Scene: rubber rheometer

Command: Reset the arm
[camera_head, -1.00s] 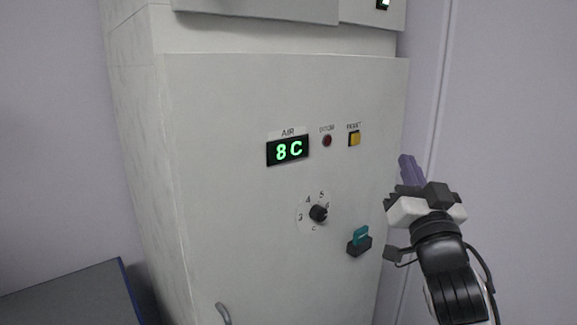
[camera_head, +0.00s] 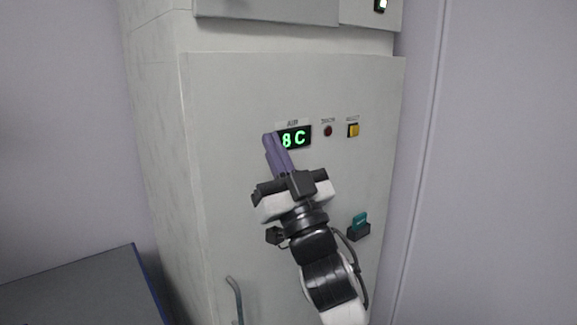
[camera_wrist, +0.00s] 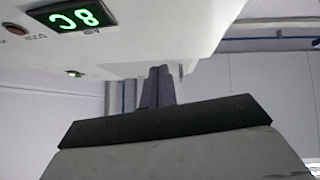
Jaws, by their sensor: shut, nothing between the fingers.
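My gripper (camera_head: 269,137) is in front of the white cabinet in the head view, with its purple fingers together and pointing up. Nothing is between the fingers. The fingertips overlap the left edge of the green "8C" display (camera_head: 294,138). My gripper and wrist hide the numbered dial. In the wrist view the shut fingers (camera_wrist: 158,72) stand at the centre, and the display (camera_wrist: 74,16) shows upside down at the upper left. I cannot tell whether the fingertips touch the panel.
The cabinet front (camera_head: 230,200) carries a red light (camera_head: 328,131), a yellow button (camera_head: 353,130) and a teal switch (camera_head: 360,221). A curved handle (camera_head: 235,297) is at the lower left. A grey table (camera_head: 80,295) stands left. The wall at right is bare.

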